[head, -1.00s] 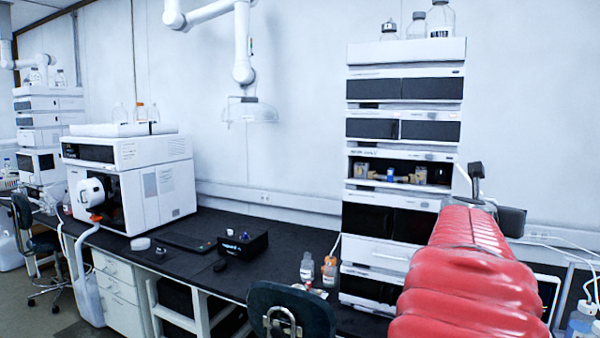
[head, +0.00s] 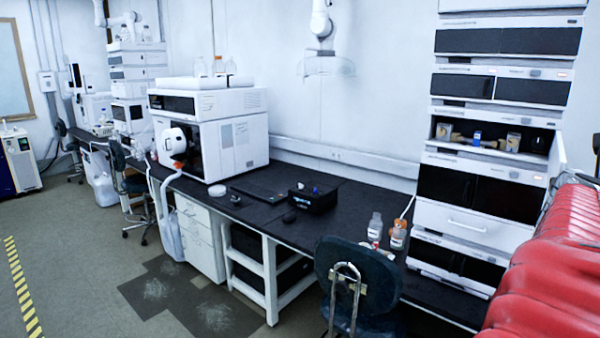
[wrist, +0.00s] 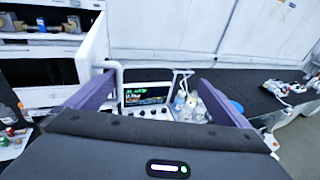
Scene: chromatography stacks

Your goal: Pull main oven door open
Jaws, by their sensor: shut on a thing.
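The main oven door (head: 558,149) is a white panel standing out from the right side of the open compartment in the tall instrument stack. It stands open, and vials and brass-coloured fittings show inside. In the wrist view the white door (wrist: 94,45) rises beside my left finger. My gripper (wrist: 155,97) has two purple fingers, seen wide apart. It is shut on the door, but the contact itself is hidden. My gripper is out of the head view, where my red-sleeved arm covers the right edge.
A dark chair (head: 358,275) stands in front of the black bench (head: 330,220). Two bottles (head: 386,230) stand by the stack. In the wrist view a small screen (wrist: 147,96) and clear bottles (wrist: 187,106) lie beyond the fingers. Floor at the left is free.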

